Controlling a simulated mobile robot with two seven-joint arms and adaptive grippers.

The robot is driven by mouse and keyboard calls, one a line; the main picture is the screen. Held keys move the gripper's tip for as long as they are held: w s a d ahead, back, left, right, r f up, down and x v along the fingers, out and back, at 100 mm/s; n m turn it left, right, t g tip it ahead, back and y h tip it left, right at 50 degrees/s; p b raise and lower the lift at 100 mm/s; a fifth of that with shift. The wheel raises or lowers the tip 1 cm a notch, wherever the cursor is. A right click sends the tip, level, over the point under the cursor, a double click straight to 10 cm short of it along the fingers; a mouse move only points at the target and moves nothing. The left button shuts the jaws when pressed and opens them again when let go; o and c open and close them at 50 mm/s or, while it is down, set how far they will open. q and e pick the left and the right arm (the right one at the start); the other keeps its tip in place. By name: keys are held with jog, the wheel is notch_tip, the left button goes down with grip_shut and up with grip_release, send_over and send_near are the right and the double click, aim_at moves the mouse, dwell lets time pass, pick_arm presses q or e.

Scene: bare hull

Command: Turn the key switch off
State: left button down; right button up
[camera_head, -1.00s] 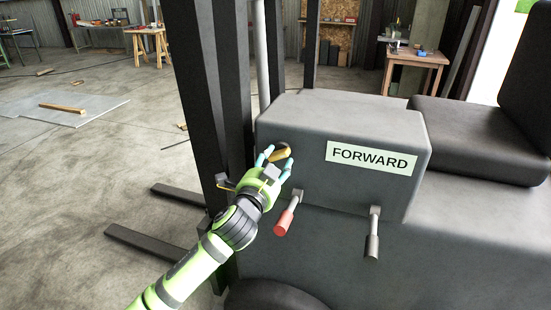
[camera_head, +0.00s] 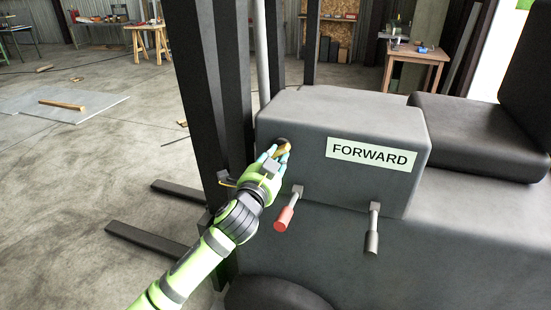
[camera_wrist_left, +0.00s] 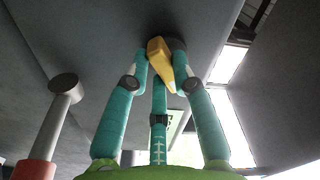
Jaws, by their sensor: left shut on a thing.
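The key switch has a yellow key (camera_head: 284,149) on a dark round base, set in the left part of the grey console's front face. It also shows in the left wrist view (camera_wrist_left: 158,58), slanting down to the right from its dark base. My left gripper (camera_head: 274,156) has teal fingers and is shut on the yellow key. In the left wrist view its fingertips (camera_wrist_left: 160,78) are around the key, partly hiding its sides. My right gripper is in neither current view.
The grey console (camera_head: 370,115) carries a FORWARD label (camera_head: 371,157). A red-handled lever (camera_head: 285,216) and a grey lever (camera_head: 373,235) stick out below it, right of my gripper. A dark mast (camera_head: 205,90) stands close on the left.

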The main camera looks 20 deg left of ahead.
pick_arm(q)
jog(key=n, duration=0.5)
jog(key=shift+d, duration=0.15)
jog(key=n+p, duration=0.1)
jog(key=n, duration=0.5)
jog(key=shift+d+r+p, duration=0.1)
jog(key=shift+d+p, duration=0.05)
jog(key=shift+p, duration=0.25)
jog(key=c, duration=1)
grip_release()
jog(key=shift+c, duration=0.2)
jog(key=s, duration=1.2)
jog(key=shift+a, duration=0.2)
